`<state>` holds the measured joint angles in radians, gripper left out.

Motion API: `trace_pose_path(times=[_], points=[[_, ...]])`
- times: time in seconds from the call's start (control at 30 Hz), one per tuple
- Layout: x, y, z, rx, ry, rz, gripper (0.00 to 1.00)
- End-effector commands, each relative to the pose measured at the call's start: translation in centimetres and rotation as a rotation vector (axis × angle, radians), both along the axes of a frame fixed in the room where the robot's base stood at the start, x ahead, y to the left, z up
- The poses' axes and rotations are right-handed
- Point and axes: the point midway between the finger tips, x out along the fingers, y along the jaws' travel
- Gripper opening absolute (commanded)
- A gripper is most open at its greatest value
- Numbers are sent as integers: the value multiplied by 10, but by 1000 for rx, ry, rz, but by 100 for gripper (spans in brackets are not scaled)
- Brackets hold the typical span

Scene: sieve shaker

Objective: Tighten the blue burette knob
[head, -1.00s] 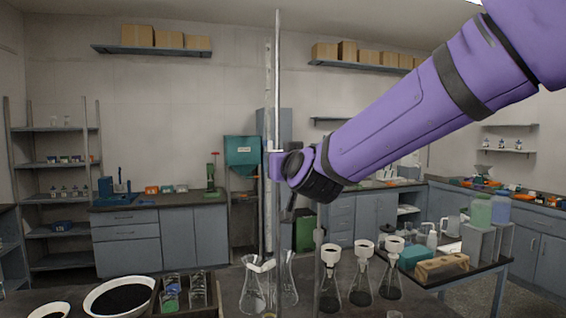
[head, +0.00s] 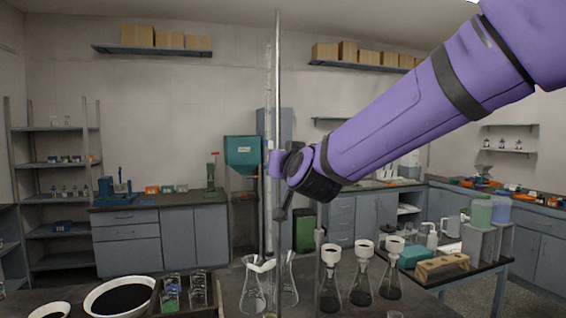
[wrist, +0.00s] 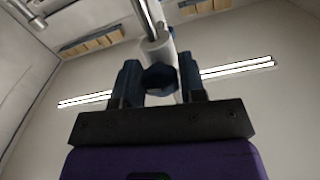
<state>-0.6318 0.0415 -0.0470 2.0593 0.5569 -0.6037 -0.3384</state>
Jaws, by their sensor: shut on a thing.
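The blue burette knob (wrist: 159,79) is a dark blue, faceted knob on a pale clamp body (wrist: 156,50) in the wrist view. My gripper (wrist: 160,72) has one dark finger on each side of the knob and is shut on it. In the head view, the tall metal stand rod (head: 278,80) rises beside the thin glass burette (head: 268,110).
Flasks (head: 254,290) stand on the bench at the rod's foot. Several funnel-topped flasks (head: 361,285) stand to the right. A white bowl of dark grains (head: 121,297) and a rack of glassware (head: 198,290) are at left. The air around my forearm is clear.

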Motion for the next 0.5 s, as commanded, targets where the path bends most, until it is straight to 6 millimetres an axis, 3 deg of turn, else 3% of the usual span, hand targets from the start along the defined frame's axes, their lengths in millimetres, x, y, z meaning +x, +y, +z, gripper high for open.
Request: trace_pose_path(times=[0.2,0.23,0.3,0.33,0.5], points=[[0,0,0,0,0,0,14],[0,0,0,0,0,0,42],[0,0,0,-1,0,0,58],[0,0,0,-1,0,0,63],[0,0,0,-1,0,0,63]])
